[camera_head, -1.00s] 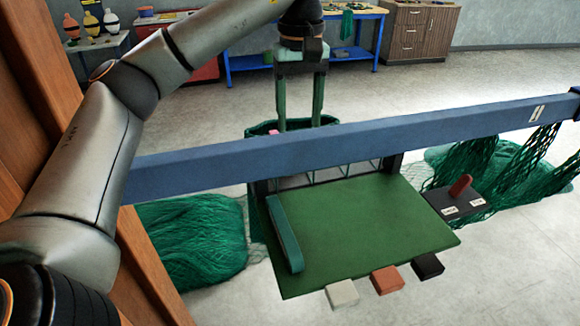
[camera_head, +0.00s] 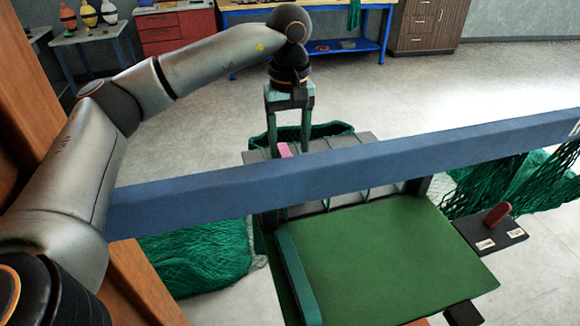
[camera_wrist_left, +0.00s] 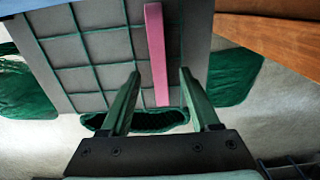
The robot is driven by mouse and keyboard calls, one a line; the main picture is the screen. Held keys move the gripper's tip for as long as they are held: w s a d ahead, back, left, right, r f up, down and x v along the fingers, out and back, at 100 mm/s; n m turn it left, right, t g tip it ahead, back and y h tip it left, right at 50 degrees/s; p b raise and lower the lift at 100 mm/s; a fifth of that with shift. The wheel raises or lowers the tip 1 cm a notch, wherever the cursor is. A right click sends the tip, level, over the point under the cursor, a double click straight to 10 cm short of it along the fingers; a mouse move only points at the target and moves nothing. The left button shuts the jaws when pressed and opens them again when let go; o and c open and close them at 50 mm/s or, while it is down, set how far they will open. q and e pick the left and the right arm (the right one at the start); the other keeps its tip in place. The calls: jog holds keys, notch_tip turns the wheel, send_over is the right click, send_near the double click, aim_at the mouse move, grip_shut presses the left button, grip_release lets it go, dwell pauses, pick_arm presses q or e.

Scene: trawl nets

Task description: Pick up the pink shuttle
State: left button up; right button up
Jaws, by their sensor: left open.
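The pink shuttle (camera_head: 284,149) shows as a small piece behind the blue beam in the head view; the beam may hide more of it. In the left wrist view it is a long pink bar (camera_wrist_left: 155,45) on a grey rack (camera_wrist_left: 72,78) with green dividers. My left gripper (camera_head: 289,147) is open and points down behind the beam. In the left wrist view the near end of the shuttle lies between my fingertips (camera_wrist_left: 159,74) in the picture. I cannot tell whether the fingers are above it or around it. My right gripper is not in view.
The blue beam (camera_head: 400,157) crosses in front of my left gripper. A green board (camera_head: 390,250) lies on the near side, with a teal bar (camera_head: 297,275) along its left edge. Green netting (camera_head: 195,255) lies at left. A dark plate with a red lever (camera_head: 497,214) is at right.

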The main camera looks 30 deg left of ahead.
aim_at(283, 151)
pick_arm(q)
jog(key=shift+f, duration=1.85)
jog(key=shift+w, duration=0.1)
grip_shut()
